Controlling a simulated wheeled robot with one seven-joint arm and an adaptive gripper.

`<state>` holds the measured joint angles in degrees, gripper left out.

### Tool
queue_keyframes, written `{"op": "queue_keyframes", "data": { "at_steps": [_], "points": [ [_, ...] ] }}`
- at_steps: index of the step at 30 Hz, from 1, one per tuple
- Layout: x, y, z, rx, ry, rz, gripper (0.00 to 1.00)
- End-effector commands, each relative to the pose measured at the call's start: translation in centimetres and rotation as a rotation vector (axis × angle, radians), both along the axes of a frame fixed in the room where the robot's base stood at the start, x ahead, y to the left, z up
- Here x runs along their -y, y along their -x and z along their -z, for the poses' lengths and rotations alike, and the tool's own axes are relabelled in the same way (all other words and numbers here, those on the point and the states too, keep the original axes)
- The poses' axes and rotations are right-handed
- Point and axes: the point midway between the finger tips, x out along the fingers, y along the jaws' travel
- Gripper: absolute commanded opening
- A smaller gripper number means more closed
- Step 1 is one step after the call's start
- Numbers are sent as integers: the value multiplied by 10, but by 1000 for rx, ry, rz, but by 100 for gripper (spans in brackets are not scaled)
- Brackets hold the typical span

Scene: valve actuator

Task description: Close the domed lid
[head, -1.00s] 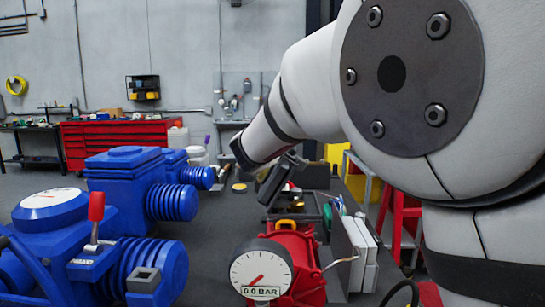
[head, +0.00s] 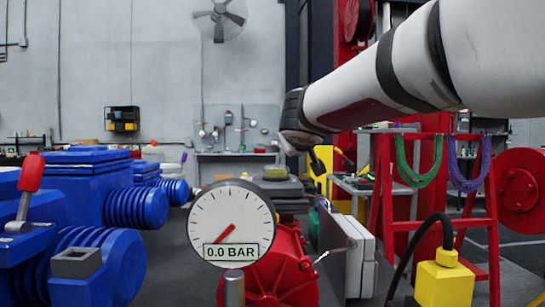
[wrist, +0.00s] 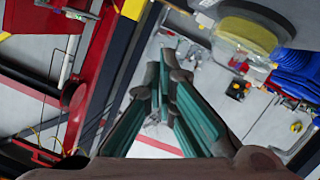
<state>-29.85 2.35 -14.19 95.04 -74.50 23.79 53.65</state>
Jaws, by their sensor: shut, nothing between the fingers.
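My gripper (wrist: 163,75) shows in the wrist view with its green-padded fingers close together and nothing seen held. In the head view, the dark end of my arm (head: 293,112) is raised at the centre, and the finger details are too small to tell. A round, see-through yellowish part (wrist: 247,36) shows at the upper right of the wrist view, apart from the fingers. It may be the domed lid, but I cannot tell this, nor whether it is open. No lid is clearly recognisable in the head view.
A pressure gauge (head: 231,222) reading 0.0 BAR stands before a red housing (head: 280,270). Blue ribbed machines (head: 85,195) fill the left. A red stand (head: 436,205) with hanging cords and a yellow box (head: 443,283) are at the right.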

Motion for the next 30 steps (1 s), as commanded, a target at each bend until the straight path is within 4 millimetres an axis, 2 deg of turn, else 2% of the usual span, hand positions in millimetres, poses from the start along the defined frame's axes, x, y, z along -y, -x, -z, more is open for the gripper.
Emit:
{"op": "queue_keyframes", "data": {
  "at_steps": [1,15,21,30],
  "points": [
    [6,-1,9,3,-32,2,0],
    [36,1,53,13,-333,2,0],
    [40,1,65,12,-334,1,0],
    [43,1,71,11,-334,0,0]
  ]
}}
